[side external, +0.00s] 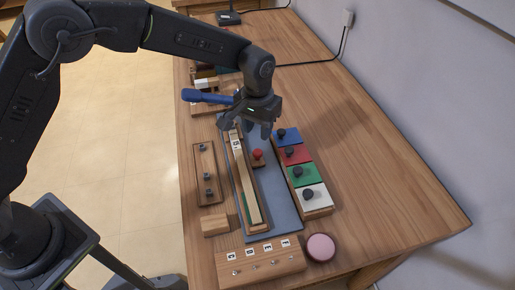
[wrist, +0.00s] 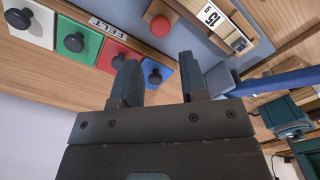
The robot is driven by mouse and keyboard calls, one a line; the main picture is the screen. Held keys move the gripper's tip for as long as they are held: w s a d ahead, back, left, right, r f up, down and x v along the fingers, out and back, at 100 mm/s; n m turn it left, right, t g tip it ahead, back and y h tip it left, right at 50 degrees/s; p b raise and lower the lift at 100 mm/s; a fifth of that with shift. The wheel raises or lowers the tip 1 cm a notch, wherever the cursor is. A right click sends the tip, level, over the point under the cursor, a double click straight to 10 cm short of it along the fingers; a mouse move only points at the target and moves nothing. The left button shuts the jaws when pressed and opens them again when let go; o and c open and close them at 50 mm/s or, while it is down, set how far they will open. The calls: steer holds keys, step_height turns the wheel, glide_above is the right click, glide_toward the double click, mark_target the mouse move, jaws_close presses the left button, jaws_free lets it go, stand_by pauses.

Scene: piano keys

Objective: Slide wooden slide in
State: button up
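The wooden slide (side external: 250,190) is a long pale strip lying lengthwise in a wooden holder on the blue-grey mat (side external: 284,212). A white number label marks its far end; the label also shows at the top of the wrist view (wrist: 211,15). My gripper (side external: 246,127) is above the far end of the mat, near the labelled end. In the wrist view my gripper (wrist: 158,60) has its two dark fingers apart with nothing between them. I cannot tell its exact height above the mat.
A red knob (side external: 257,154) stands right of the slide. Blue, red, green and white tiles (side external: 314,200) with dark knobs line the right. A blue-handled tool (side external: 205,97) lies behind. A wooden block (side external: 214,224), labelled key block (side external: 262,262) and pink disc (side external: 320,247) are in front. The right tabletop is clear.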

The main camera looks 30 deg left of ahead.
mark_target(258, 151)
step_height(258, 151, down, 8)
steer(key=shift+f, duration=0.1)
stand_by(0.4)
jaws_close()
